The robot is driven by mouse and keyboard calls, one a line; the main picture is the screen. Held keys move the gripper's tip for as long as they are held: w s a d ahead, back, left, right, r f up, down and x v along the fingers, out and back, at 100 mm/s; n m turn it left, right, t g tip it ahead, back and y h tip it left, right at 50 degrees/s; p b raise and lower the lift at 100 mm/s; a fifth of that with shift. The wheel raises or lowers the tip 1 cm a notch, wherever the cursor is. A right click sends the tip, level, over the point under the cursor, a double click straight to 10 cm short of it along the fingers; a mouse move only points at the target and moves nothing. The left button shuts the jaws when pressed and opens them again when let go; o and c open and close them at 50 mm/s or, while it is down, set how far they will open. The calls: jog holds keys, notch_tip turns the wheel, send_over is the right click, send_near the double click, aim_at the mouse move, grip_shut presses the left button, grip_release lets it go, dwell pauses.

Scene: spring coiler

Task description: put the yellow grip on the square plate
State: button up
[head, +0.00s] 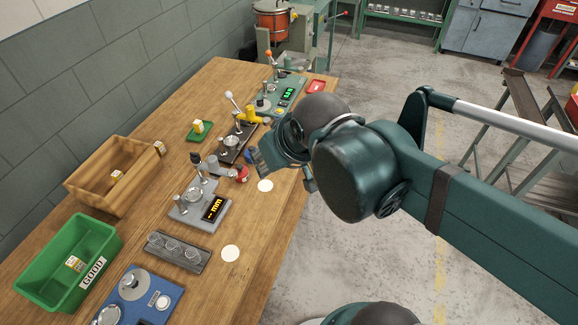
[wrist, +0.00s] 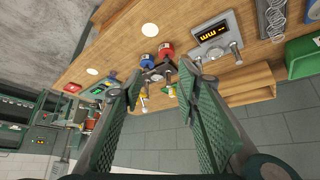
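A bright yellow piece (head: 253,116), which looks like the yellow grip, is at a dark lever device in the middle of the bench. Two small square plates show: a green one (head: 194,135) with a small yellow-and-white block on it, and a red one (head: 316,86) farther back. I cannot tell which plate the task means. My gripper (head: 284,172) is above the bench's right edge, nearer than the yellow piece. In the wrist view my gripper (wrist: 161,70) has its fingers wide apart, with nothing between them.
A red knob-like piece (head: 242,174) and a blue one (head: 249,156) are close to my gripper's left finger. A grey gauge (head: 199,207), a wooden bin (head: 92,198) and a green bin (head: 50,262) stand left. White discs (head: 231,253) lie on bare wood.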

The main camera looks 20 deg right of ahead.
jog(key=shift+m+h, duration=0.3)
jog(key=shift+m, duration=0.3)
jog(key=shift+s+d+f, duration=0.35)
jog(key=shift+s+d, duration=0.3)
jog(key=shift+d, duration=0.25)
jog(key=shift+s+d+f, duration=0.35)
jog(key=shift+s+d, duration=0.3)
jog(key=shift+d, duration=0.2)
